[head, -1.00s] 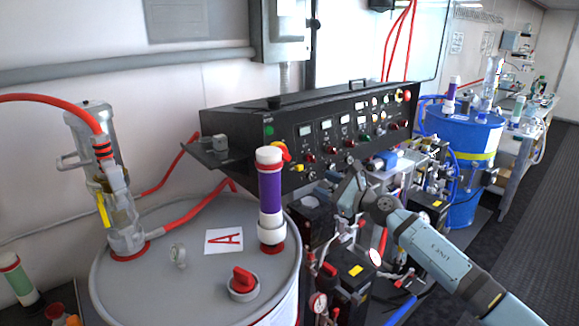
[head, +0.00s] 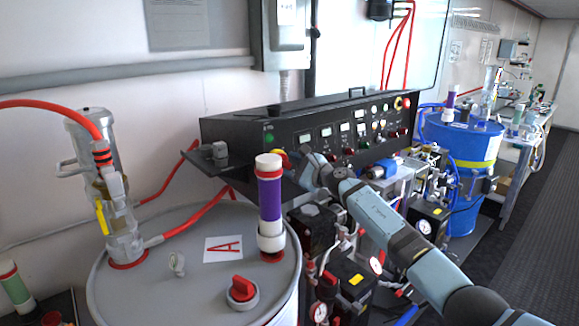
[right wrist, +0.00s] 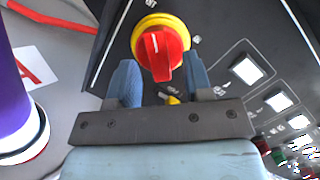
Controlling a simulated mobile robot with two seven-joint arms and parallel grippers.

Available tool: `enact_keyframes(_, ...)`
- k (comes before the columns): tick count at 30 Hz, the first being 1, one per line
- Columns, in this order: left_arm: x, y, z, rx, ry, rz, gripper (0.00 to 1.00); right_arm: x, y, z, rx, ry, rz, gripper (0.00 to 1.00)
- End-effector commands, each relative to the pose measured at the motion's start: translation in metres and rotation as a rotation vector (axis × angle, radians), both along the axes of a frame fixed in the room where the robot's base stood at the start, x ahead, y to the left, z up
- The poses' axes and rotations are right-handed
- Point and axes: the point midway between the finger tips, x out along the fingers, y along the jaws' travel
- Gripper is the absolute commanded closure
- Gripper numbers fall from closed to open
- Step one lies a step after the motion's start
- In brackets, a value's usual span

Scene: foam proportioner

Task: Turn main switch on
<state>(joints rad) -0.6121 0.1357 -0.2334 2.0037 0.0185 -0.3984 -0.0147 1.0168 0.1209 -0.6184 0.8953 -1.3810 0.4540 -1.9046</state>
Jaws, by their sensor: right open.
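The main switch is a red rotary knob on a round yellow base (right wrist: 160,50), set in the black control panel (head: 230,128). In the head view only a bit of its yellow and red shows, beside the purple and white cylinder's top. My right gripper (right wrist: 162,66) is open, with one blue finger on each side of the red knob in the right wrist view. I cannot tell whether the fingers touch it. In the head view the right gripper (head: 296,162) is at the panel's lower left, partly hidden by the cylinder. My left gripper is not in view.
The purple and white cylinder (head: 270,200) stands on grey drum A (head: 200,275), close to my right gripper's left. Fittings and gauges (head: 376,265) crowd below the panel. A blue drum (head: 465,140) stands at the right. The dark floor (head: 525,230) at the right is clear.

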Motion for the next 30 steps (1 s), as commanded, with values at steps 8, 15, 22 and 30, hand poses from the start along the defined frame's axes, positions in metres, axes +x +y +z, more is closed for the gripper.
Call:
enact_keyframes(8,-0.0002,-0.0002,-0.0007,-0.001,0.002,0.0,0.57,0.0064,0.0072,-0.0006,0.002,0.002,0.0,0.54)
enact_keyframes(15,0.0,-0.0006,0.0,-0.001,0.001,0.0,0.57,0.0061,0.0072,-0.0006,0.001,0.001,0.0,0.72)
enact_keyframes(22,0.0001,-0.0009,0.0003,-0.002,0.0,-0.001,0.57,0.006,0.0072,-0.0006,0.001,0.001,0.0,1.0)
enact_keyframes(30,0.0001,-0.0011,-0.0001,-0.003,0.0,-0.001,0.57,0.0056,0.0076,-0.0013,0.038,0.029,-0.008,1.0)
